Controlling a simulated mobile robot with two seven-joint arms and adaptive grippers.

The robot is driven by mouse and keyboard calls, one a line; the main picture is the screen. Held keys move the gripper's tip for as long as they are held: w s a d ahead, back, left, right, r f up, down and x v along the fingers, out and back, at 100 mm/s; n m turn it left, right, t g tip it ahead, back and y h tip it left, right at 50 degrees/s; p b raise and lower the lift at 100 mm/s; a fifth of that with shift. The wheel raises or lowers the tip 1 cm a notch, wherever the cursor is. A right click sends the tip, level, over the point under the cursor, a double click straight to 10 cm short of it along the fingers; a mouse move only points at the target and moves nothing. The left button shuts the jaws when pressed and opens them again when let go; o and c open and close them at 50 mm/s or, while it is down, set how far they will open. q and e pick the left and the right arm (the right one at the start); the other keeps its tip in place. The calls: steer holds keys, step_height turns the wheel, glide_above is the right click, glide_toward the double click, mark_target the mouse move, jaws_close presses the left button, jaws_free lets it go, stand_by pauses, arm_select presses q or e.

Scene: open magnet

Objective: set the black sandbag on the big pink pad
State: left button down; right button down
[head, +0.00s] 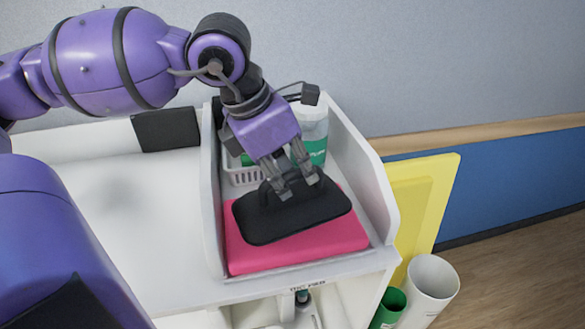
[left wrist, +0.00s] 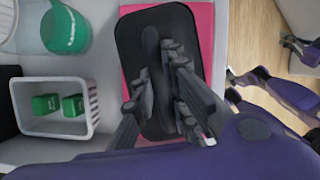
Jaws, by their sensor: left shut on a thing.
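The black sandbag (head: 272,226) is a flat rounded slab with a loop handle on top. It is at the big pink pad (head: 300,254), covering most of it; whether it rests fully on the pad is hard to tell. The pad lies in the white-walled bay of the cart. My left gripper (head: 291,187) points down and is shut on the sandbag's handle. The left wrist view shows the gripper fingers (left wrist: 163,95) around the handle, with the sandbag (left wrist: 131,42) below and a strip of the pad (left wrist: 205,22) beside it. Purple and dark parts of mine show at that view's right.
A white basket (left wrist: 58,88) with green boxes and a green-and-white container (head: 315,136) stand behind the pad. A black flat object (head: 166,129) leans at the back of the white top, left of the bay wall. Yellow boards (head: 420,200) and white (head: 431,283) and green bins stand right.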

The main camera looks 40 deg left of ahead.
arm_select(q)
steer(key=shift+f, duration=0.1)
stand_by(0.7)
steer(key=c, duration=1.7)
jaws_free()
steer(key=shift+o, duration=0.2)
steer(key=shift+s+f, duration=0.15)
steer(key=shift+f, duration=0.05)
steer(key=v, duration=1.2)
steer(key=shift+r, duration=0.1)
